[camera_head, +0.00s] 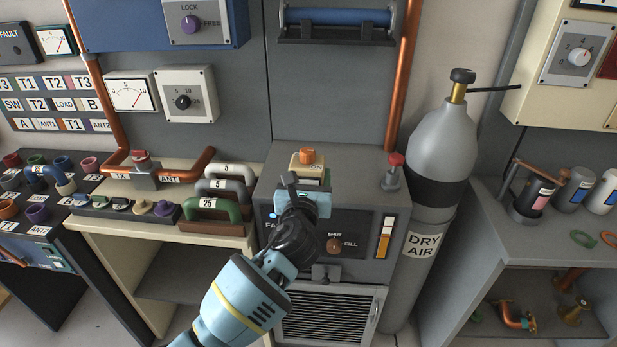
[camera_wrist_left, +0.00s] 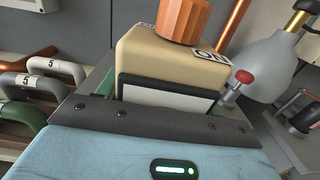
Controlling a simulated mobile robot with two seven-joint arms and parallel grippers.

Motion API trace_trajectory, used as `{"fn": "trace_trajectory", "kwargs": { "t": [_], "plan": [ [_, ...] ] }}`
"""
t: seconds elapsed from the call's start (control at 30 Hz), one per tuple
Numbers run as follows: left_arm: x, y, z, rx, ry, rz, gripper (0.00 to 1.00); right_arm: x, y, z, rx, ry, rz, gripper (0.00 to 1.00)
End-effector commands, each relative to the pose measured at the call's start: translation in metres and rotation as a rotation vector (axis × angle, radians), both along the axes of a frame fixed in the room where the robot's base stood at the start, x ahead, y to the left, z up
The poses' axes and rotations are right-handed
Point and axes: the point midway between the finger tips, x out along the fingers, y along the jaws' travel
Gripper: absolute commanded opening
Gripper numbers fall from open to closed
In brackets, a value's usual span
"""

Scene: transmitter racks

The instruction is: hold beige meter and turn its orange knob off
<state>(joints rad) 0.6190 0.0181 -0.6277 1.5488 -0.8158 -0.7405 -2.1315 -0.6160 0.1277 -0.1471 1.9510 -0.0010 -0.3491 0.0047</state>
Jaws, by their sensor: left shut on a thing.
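The beige meter (camera_head: 297,167) sits on top of the grey cabinet in the head view, with its orange knob (camera_head: 306,155) on top and an "ON" label beside the knob. In the left wrist view the beige meter (camera_wrist_left: 145,52) is close and large, with the orange knob (camera_wrist_left: 183,18) rising at the top edge and a white panel facing me. My left gripper (camera_head: 309,184) is shut on the beige meter from the front. The gripper's body hides the meter's lower part. My right gripper is not in view.
A red-topped grey post (camera_head: 393,172) stands right of the meter, beside the dry air cylinder (camera_head: 440,145). Green and grey handles (camera_head: 207,208) stand to the left. A copper pipe (camera_head: 403,75) runs up behind. The cabinet top (camera_head: 350,170) between meter and post is clear.

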Motion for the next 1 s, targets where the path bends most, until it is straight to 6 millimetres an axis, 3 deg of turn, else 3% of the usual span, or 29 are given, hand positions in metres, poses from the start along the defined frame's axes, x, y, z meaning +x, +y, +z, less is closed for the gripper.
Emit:
{"fn": "trace_trajectory", "kwargs": {
  "t": [0.23, 1.0],
  "plan": [
    [0.005, 0.000, 0.000, 0.000, -0.003, 0.000, 0.31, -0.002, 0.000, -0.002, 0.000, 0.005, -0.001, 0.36],
    [0.055, -0.001, -0.013, -0.001, -0.001, -0.001, 0.31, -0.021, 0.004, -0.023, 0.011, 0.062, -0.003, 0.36]
  ]
}}
